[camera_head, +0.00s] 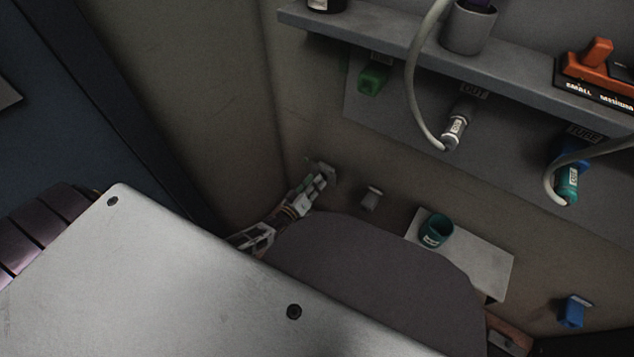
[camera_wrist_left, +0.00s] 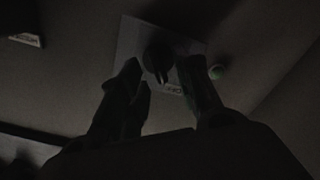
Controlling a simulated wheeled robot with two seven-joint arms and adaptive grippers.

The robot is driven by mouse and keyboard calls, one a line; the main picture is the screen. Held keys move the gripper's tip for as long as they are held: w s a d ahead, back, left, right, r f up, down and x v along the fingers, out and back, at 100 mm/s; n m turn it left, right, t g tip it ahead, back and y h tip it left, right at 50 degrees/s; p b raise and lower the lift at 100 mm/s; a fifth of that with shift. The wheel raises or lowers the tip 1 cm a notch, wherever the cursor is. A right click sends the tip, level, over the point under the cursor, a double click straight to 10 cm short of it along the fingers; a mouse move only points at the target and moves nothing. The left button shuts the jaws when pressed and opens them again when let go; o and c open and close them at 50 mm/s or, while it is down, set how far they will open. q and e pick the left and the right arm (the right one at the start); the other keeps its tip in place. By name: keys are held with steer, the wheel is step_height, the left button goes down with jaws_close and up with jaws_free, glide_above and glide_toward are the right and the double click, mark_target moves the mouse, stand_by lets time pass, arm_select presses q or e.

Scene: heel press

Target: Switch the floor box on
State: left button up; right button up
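My left gripper (camera_head: 318,183) reaches down past the table edge to a small grey plate (camera_head: 326,168), which I take to be the floor box, low in the corner. In the dim left wrist view the pale square plate (camera_wrist_left: 130,38) lies ahead, with a dark switch or knob (camera_wrist_left: 158,58) at its middle. A small green round spot (camera_wrist_left: 216,72) shows at its right edge. The fingers of my left gripper (camera_wrist_left: 163,72) stand apart, one on each side of the knob in the picture. I cannot tell whether they touch it. My right gripper is not in view.
A large grey metal surface (camera_head: 170,270) fills the lower left. A shelf (camera_head: 400,45) with hanging hoses runs along the wall. A small pale fitting (camera_head: 371,198) stands right of the gripper.

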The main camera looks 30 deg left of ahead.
arm_select(q)
steer(key=shift+w+d, duration=0.15)
steer(key=shift+w, duration=0.75)
jaws_close()
